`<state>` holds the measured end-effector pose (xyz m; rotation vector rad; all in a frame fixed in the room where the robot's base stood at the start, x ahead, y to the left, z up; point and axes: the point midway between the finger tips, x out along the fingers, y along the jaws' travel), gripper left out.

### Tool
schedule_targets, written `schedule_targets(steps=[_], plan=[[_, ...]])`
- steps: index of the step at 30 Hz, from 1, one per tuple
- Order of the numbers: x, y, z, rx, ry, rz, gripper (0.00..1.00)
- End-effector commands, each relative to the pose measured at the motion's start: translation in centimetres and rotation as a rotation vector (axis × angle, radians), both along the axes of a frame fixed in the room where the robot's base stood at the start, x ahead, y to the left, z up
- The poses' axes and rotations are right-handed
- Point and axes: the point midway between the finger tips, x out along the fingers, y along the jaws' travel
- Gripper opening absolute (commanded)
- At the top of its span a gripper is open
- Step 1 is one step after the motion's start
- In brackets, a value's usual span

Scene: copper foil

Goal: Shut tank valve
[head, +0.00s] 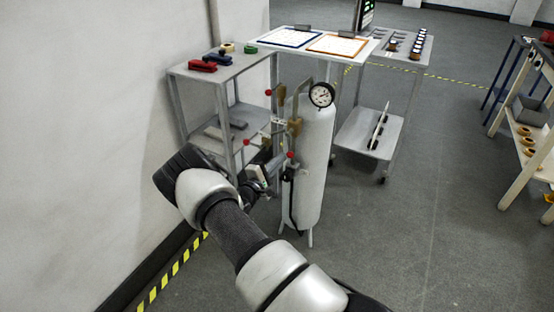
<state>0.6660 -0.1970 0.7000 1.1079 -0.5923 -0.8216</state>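A tall white tank (316,165) with a round pressure gauge (321,95) stands upright in the middle of the head view. Brass-coloured fittings (294,127) and several levers with red ball ends are on its left side. One red ball (269,92) is high on the left, one (249,142) is lower left, and one (291,154) is near my gripper. I cannot tell which belongs to the tank valve. My gripper (276,163) is beside the tank, close to the lowest red ball. Its fingers are small and partly hidden, so contact and opening are unclear.
A grey metal table (224,68) with red tools stands behind left, against the wall. Another table (300,32) with framed sheets stands behind the tank. A grey trolley (366,134) is behind right. A wooden rack (530,150) is at far right. Open floor lies right of the tank.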

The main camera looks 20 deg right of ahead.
Motion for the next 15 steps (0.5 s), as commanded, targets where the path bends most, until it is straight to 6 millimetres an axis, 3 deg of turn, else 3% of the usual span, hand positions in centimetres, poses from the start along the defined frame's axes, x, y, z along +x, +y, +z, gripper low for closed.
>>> schedule_targets(steps=[15], plan=[[-3.6, -2.9, 0.8, -0.285, 0.362, -0.004, 0.00]])
